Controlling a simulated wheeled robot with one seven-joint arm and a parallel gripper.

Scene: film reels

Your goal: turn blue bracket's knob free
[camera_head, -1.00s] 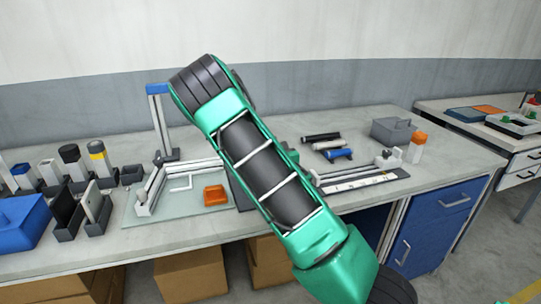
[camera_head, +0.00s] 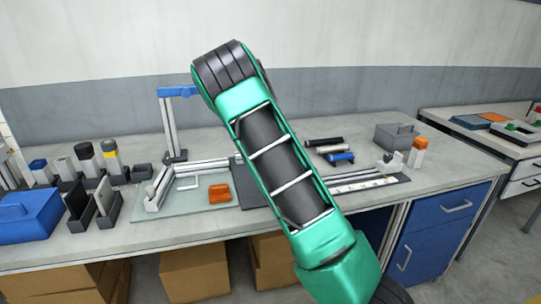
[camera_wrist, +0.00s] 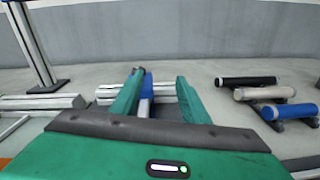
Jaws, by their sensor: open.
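A blue bracket (camera_head: 178,91) tops a grey upright post at the back left of the bench in the head view. Its knob cannot be made out. In the wrist view, a narrow blue and white piece (camera_wrist: 147,88) shows between the fingers of my gripper (camera_wrist: 159,76); I cannot tell whether it belongs to a bracket. My gripper is open, its two green fingers apart, pointing toward the back of the bench. In the head view my arm hides the gripper and the bench behind it.
An orange tray (camera_head: 219,193) lies on a glass plate beside grey rails. Black, white and blue rollers (camera_wrist: 292,110) lie to the right. A blue box (camera_head: 30,218) and several dark holders stand at left. A grey bin (camera_head: 395,135) stands at the back right.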

